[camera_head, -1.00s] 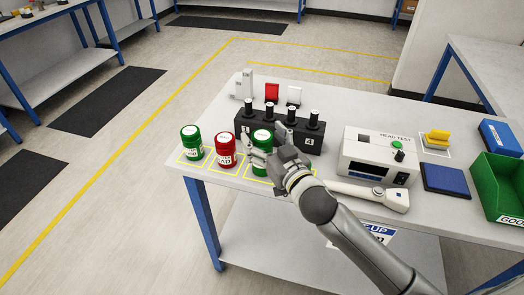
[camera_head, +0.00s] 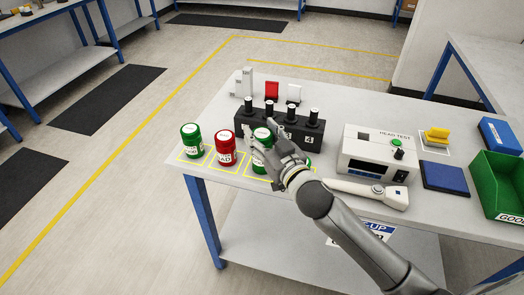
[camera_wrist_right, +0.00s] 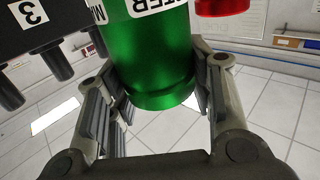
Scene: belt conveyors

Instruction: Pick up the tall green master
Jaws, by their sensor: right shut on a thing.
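The green master (camera_head: 261,157) stands third in the front row on the bench, to the right of a red can (camera_head: 225,150) and another green can (camera_head: 191,141). My right gripper (camera_head: 271,149) is shut on it from the right and covers part of it. In the right wrist view, the picture is upside down, and the green master (camera_wrist_right: 160,60) sits between the two fingers. I cannot tell whether it has left the bench. My left gripper is not in view.
A black block with numbered posts (camera_head: 262,122) stands close behind. A white head-test box (camera_head: 375,157), a blue pad (camera_head: 446,179) and a green bin (camera_head: 503,185) lie to the right. A bit of green (camera_head: 308,161) shows behind my right gripper.

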